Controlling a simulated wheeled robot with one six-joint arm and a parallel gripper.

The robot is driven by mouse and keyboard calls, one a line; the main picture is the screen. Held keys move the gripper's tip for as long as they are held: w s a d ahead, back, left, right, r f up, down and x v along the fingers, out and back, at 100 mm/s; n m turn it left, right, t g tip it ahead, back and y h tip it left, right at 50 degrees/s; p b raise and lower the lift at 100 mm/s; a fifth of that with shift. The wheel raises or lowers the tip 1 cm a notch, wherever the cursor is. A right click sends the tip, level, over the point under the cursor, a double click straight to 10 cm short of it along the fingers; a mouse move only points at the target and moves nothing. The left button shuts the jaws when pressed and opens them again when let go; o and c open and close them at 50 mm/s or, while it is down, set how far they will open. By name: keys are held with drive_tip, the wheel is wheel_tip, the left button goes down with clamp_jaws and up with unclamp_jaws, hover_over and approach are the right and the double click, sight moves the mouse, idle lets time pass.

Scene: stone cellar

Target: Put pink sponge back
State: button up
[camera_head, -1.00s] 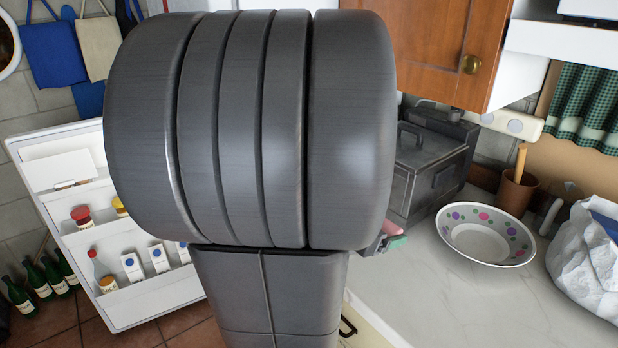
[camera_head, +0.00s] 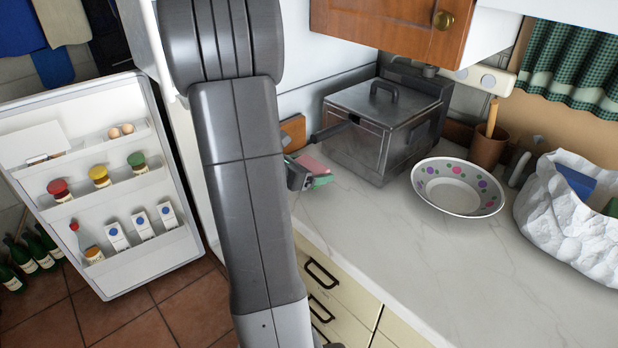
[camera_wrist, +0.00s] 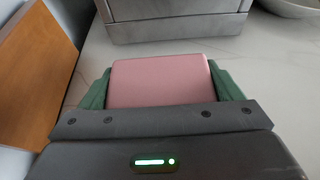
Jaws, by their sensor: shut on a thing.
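The pink sponge (camera_wrist: 160,84) is between the green fingers of my gripper (camera_wrist: 165,90) in the wrist view. The gripper is shut on it, with a finger against each side. In the head view the sponge (camera_head: 312,163) and my gripper (camera_head: 304,174) show beyond my arm, over the left end of the white counter and left of the metal fryer. I cannot tell whether the sponge touches the counter. Part of the gripper is hidden by my arm.
A grey metal fryer (camera_head: 385,128) with a handle sticking out left stands close by. A spotted bowl (camera_head: 457,187), a brown pot (camera_head: 488,148) and a white bag (camera_head: 570,220) stand to the right. A wooden board (camera_wrist: 40,75) is left of my gripper. The fridge door (camera_head: 100,185) is open. The front counter is clear.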

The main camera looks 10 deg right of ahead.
wheel_tip(320, 180, down, 3)
drive_tip(key=shift+r, duration=0.15)
drive_tip(key=shift+w+a+f, duration=0.1)
drive_tip(key=shift+w+f, duration=0.1)
drive_tip(key=shift+f, duration=0.1)
drive_tip(key=shift+f, duration=0.2)
drive_tip(key=o, duration=0.8)
drive_tip(key=shift+r, duration=0.2)
drive_tip(key=shift+s+a+r, duration=0.1)
drive_tip(key=shift+a+r, duration=0.05)
drive_tip(key=b+v, duration=0.1)
drive_tip(key=v, duration=1)
drive_tip(key=shift+s+a, duration=0.2)
drive_tip(key=shift+a, duration=0.05)
